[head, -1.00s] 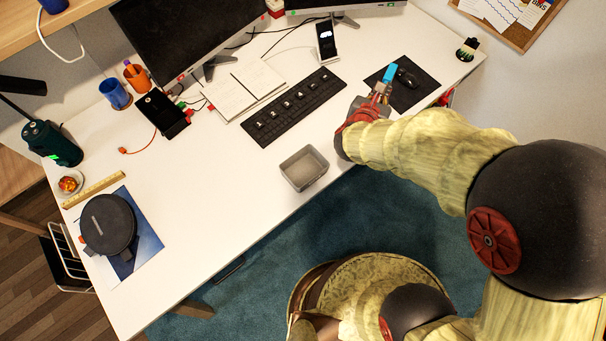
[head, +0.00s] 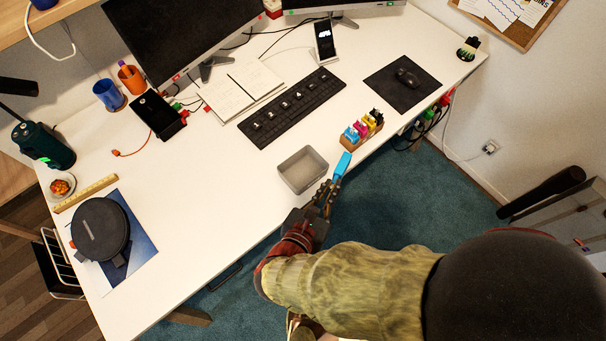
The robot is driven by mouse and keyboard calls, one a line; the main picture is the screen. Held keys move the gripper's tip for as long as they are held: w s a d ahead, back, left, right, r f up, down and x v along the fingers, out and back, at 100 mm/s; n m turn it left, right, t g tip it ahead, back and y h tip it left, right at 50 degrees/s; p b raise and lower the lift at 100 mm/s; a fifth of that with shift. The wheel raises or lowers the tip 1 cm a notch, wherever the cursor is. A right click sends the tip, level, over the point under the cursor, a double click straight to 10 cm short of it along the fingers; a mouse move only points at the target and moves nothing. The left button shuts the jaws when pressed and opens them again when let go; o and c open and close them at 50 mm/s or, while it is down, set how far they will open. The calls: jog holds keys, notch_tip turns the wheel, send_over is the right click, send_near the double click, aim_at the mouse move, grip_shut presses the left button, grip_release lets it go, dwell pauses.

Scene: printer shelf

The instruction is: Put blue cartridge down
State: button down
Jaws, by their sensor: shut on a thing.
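A blue cartridge (head: 343,163) is held in my gripper (head: 333,184), which is shut on its lower end. The cartridge is tilted, just right of a small grey open bin (head: 291,177) on the white desk. It looks to be at the desk's front edge; its height above the desk cannot be told. A wooden holder (head: 350,143) with several coloured cartridges, black, yellow, magenta and cyan, stands on the desk just beyond the held cartridge. The grey bin looks empty.
The white desk (head: 215,185) is bare left of the bin. A black keyboard (head: 291,108) lies behind the bin, and a mouse (head: 407,77) on a dark pad lies to the right. A round dark device (head: 99,229) stands at the left.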

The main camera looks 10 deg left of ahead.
jog(key=s, duration=0.1)
jog(key=b, duration=0.8)
send_over(293, 183)
jog(key=s, duration=0.3)
jog(key=shift+w+d+f, duration=0.1)
jog(key=shift+d+f, duration=0.05)
jog(key=shift+f, duration=3.15)
jog(key=shift+w+d+f, duration=0.1)
jog(key=shift+d+f, duration=0.05)
jog(key=shift+f, duration=3.15)
jog(key=shift+f+b, duration=0.35)
jog(key=shift+b, duration=0.05)
jog(key=shift+f, duration=0.25)
jog(key=c, duration=2.2)
grip_release()
jog(key=shift+s+d+f, duration=0.1)
jog(key=shift+c, duration=0.2)
